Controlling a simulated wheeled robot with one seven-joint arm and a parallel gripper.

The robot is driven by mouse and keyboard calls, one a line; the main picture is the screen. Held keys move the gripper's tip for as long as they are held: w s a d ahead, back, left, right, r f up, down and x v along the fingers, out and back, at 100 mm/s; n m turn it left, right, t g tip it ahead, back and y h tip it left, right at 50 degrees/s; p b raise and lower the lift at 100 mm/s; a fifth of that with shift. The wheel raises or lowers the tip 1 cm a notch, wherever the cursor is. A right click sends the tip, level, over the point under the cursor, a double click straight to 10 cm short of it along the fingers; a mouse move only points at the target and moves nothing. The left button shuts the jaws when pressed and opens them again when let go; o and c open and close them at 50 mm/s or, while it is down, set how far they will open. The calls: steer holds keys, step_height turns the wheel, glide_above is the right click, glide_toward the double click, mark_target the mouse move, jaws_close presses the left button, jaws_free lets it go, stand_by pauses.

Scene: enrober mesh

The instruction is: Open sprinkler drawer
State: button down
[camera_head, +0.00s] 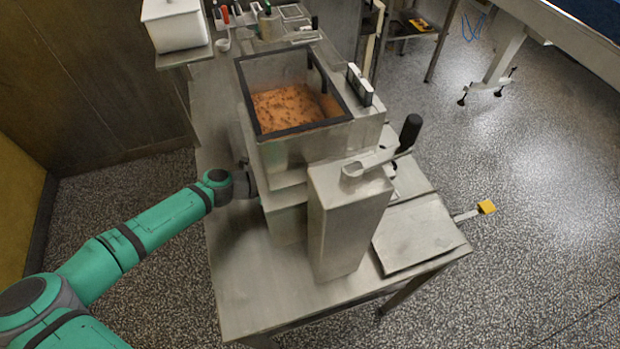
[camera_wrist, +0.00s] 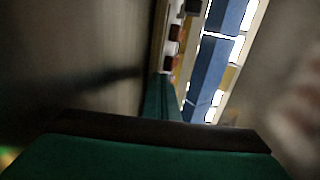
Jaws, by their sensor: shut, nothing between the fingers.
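The steel machine on the bench has a dark-rimmed hopper (camera_head: 252,92) holding orange granules with dark specks. I cannot make out for sure which part is the sprinkler drawer. A yellow knob (camera_head: 487,207) on a short metal rod sticks out at the bench's right edge, beside a flat steel plate (camera_head: 418,236). My green arm reaches in from the lower left to the machine's left side, far from the yellow knob. Its wrist is beside the housing there, and my gripper's fingers are hidden. The wrist view is dark and blurred and shows no fingertips or drawer.
A white container (camera_head: 174,25) stands at the back left. Speckled floor (camera_head: 540,150) is open to the right. A brown wall panel is at left.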

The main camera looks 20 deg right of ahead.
steer(key=d, duration=0.4)
steer(key=shift+d, duration=0.4)
steer(key=a, duration=0.3)
steer(key=shift+w+a, duration=0.15)
steer(key=shift+a, duration=0.25)
steer(key=v, duration=1)
steer(key=shift+a, duration=0.1)
